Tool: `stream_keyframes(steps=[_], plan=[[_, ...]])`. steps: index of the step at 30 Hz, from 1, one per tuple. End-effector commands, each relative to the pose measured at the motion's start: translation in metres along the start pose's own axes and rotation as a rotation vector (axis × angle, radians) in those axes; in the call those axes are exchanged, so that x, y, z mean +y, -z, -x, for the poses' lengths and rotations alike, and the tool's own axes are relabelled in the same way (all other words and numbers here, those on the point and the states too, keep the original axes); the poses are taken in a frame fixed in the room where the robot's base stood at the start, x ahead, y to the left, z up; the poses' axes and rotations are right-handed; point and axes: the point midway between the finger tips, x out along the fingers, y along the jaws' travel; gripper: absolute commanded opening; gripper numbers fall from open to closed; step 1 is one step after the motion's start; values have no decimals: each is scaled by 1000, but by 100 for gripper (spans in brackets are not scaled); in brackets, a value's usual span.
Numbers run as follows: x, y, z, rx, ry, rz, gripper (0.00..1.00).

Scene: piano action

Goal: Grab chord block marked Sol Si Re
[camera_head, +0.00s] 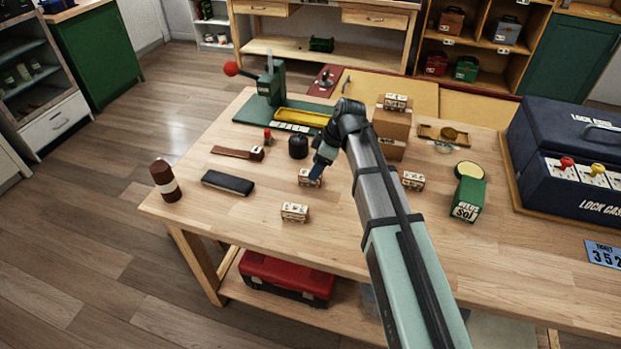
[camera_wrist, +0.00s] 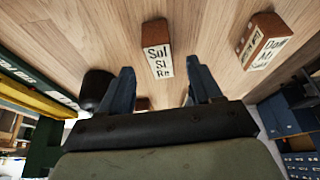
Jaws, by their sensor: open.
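The block marked Sol Si Re (camera_wrist: 157,58) shows in the wrist view as a small wooden block with a white lettered face, ahead of the gap between my fingertips. My gripper (camera_wrist: 163,82) is open, its two dark blue fingers apart, with the block beyond their tips. In the head view my gripper (camera_head: 318,170) is low over the table, right by a small block (camera_head: 309,180) that it partly covers. The lettering is too small to read there. Another lettered block (camera_wrist: 262,42) lies to the right in the wrist view.
Similar blocks stand nearer the front (camera_head: 295,212), to the right (camera_head: 413,181) and on a cardboard box (camera_head: 396,102). A dark round pot (camera_head: 298,147) is close on the left. A green case (camera_head: 467,198) and a blue lock case (camera_head: 560,145) stand right.

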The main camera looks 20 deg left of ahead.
Motion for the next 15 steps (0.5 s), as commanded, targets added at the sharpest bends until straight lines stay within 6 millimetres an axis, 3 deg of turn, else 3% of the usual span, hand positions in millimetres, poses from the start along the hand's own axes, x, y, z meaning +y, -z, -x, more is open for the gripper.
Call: stream_keyframes(steps=[10,15], plan=[[-1,1,-39,-1,2,-1,64],[-1,1,-49,1,-1,-1,64]])
